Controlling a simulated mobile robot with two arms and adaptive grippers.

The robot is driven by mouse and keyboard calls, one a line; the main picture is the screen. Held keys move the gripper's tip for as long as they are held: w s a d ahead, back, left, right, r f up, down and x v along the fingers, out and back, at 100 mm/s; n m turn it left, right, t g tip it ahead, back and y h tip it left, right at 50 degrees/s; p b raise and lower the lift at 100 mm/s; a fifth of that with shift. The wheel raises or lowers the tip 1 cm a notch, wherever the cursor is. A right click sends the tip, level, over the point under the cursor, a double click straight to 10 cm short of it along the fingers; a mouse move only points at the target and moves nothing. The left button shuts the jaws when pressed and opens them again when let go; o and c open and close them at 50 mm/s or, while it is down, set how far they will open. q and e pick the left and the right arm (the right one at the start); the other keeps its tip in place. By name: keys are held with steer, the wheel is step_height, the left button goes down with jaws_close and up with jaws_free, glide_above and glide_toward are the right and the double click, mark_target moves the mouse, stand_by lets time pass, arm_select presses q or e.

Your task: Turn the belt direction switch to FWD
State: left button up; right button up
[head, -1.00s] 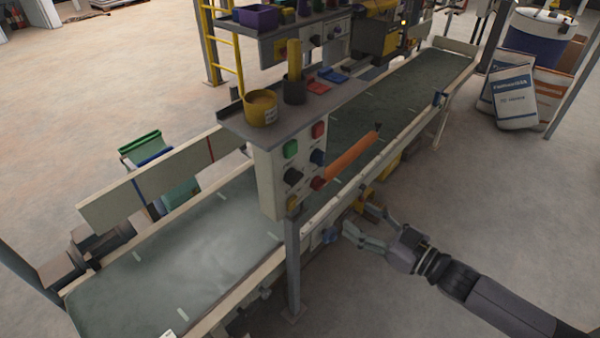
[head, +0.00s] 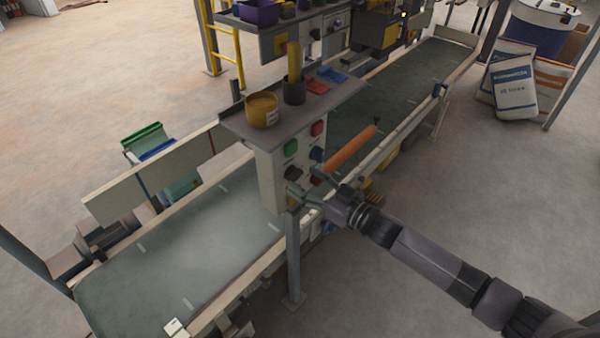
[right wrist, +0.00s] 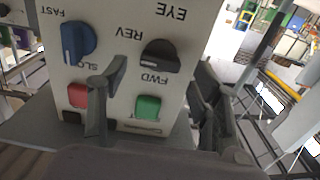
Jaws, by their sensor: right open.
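The belt direction switch is a black knob (right wrist: 160,56) on the pale control panel (right wrist: 122,20). The right wrist view shows it upside down, with REV and FWD printed beside it. Its bar lies roughly crosswise; I cannot tell which label it points to. In the head view the black knob (head: 293,173) sits below the green button. My right gripper (head: 304,188) is in front of the panel's lower part. In the right wrist view its open fingers (right wrist: 158,108) stand apart, with the green button seen between them and the knob beyond, clear of them. My left gripper is not in view.
A blue FAST/SLOW knob (right wrist: 77,43), a red button (right wrist: 78,95) and a green button (right wrist: 147,107) are close by. An orange bar (head: 350,147) juts out right of the panel.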

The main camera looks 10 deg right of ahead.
mark_target(294, 174)
steer(key=shift+x, duration=1.3)
steer(key=shift+c, duration=0.3)
steer(key=c, duration=1.1)
